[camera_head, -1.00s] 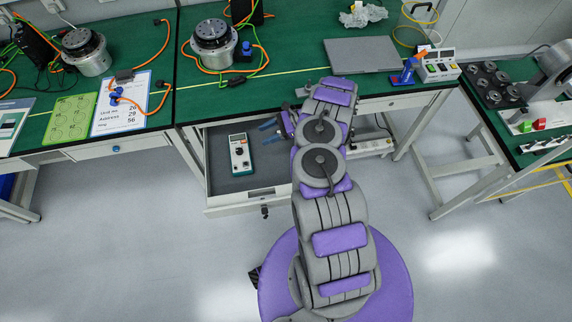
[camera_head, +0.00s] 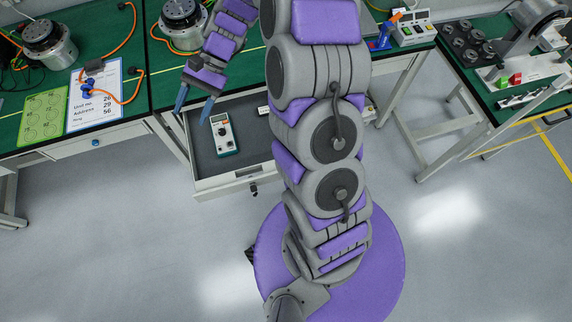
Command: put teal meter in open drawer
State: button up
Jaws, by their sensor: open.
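The teal meter (camera_head: 223,137), with a pale face and a dark dial, lies inside the open drawer (camera_head: 248,113) under the green bench. It rests on the grey drawer floor towards the left side. My gripper (camera_head: 192,112) is open and empty, with two blue fingers apart and pointing down. It is above the drawer's left edge, up and left of the meter in the picture, and apart from it. My arm hides the right part of the drawer.
The green bench (camera_head: 115,58) holds metal round actuators (camera_head: 183,22), a sheet of paper (camera_head: 95,97) and a green mat (camera_head: 45,118). A power supply box (camera_head: 413,29) stands at the back right. The floor in front is clear.

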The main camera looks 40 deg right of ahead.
jog(key=s+r+n+h, duration=0.2)
jog(key=s+r, duration=0.1)
jog(key=s, duration=0.4)
jog(key=s+r+n+h, duration=0.3)
jog(key=s+r, duration=0.1)
jog(key=s, duration=0.3)
jog(key=s+d+n+t+h, duration=0.1)
jog(key=s+d+n+h, duration=0.2)
jog(key=s+d, duration=0.4)
jog(key=s+h, duration=0.1)
jog(key=s, duration=0.7)
jog(key=shift+d+r+t+h, duration=0.15)
jog(key=shift+r+t+h, duration=0.25)
